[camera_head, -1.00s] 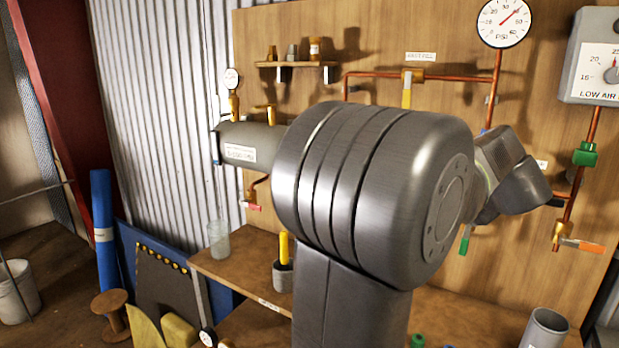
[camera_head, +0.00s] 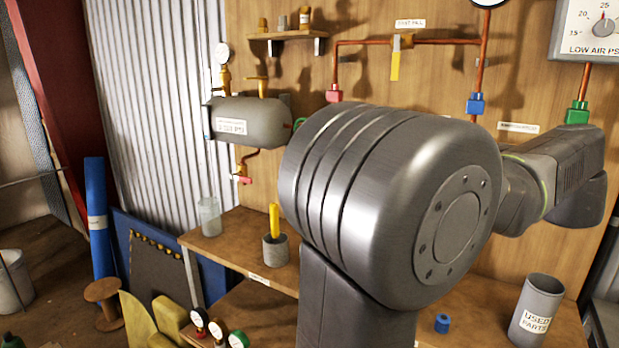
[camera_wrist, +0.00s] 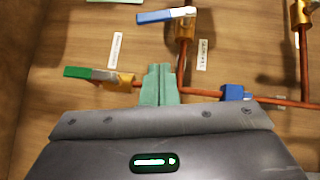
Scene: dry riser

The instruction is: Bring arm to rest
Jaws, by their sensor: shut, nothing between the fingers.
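My gripper (camera_wrist: 160,84) shows in the wrist view as two pale green fingers together beyond the dark grey gripper body. Nothing is between them. Behind them are a copper pipe (camera_wrist: 205,93) and a wooden board. In the head view my arm's large grey joint fills the middle, with a wrist link reaching right in front of the board. My gripper's fingers cannot be made out there.
In the wrist view are a green-handled valve (camera_wrist: 92,74), a blue-handled valve (camera_wrist: 168,15) and a blue fitting (camera_wrist: 232,93). The head view shows a grey tank (camera_head: 250,120), a low-air gauge box (camera_head: 587,30), a used-parts cup (camera_head: 536,308) and a bench (camera_head: 225,240).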

